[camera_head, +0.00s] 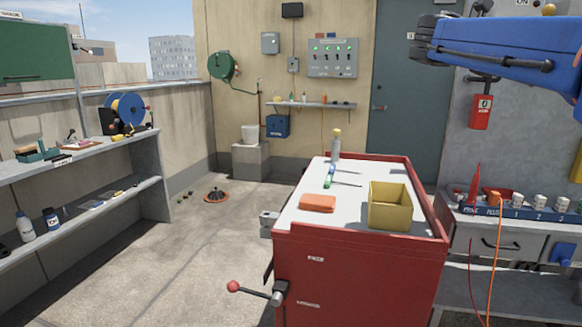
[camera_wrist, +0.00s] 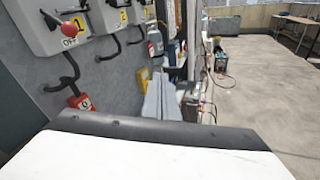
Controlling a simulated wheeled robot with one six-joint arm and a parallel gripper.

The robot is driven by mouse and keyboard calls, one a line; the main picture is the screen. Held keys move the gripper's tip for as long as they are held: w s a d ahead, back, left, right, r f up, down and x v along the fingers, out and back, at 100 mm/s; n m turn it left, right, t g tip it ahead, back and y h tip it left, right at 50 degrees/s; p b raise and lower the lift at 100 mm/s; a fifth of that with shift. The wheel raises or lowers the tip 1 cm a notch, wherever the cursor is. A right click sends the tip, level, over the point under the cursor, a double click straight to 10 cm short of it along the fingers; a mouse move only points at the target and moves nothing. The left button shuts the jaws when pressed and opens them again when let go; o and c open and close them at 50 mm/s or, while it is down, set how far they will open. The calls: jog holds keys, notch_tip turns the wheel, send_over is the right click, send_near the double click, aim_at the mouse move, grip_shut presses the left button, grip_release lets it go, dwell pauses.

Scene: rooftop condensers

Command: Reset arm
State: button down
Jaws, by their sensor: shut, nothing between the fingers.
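My gripper (camera_wrist: 165,98) shows in the wrist view as two grey fingers close together. It is shut and empty, in the air in front of the wall with switch boxes. A white and dark part of my own arm fills the bottom of that view. In the head view my blue arm (camera_head: 500,42) reaches in from the upper right, raised above the red cart (camera_head: 350,275). I cannot make out the fingers there. Nothing touches the arm in either view.
A bench with cups (camera_head: 540,202) is at right, below a red box (camera_head: 481,112). Shelves (camera_head: 75,157) stand at left. The floor (camera_head: 185,250) between is mostly clear.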

jog(key=s+a+f+m+t+y, duration=0.1)
jog(key=s+a+f+m+y, duration=0.4)
jog(key=f, duration=1.1)
jog(key=s+a+f+m+t+y, duration=0.1)
jog(key=s+a+f+m+y, duration=0.5)
jog(key=s+a+f, duration=0.5)
jog(key=s+a+f+m+y, duration=0.5)
jog(key=s+a+f, duration=0.3)
jog(key=f, duration=1.4)
jog(key=shift+s+f+t, duration=0.25)
jog(key=shift+s+t, duration=0.15)
jog(key=shift+s, duration=0.2)
jog(key=shift+r, duration=0.15)
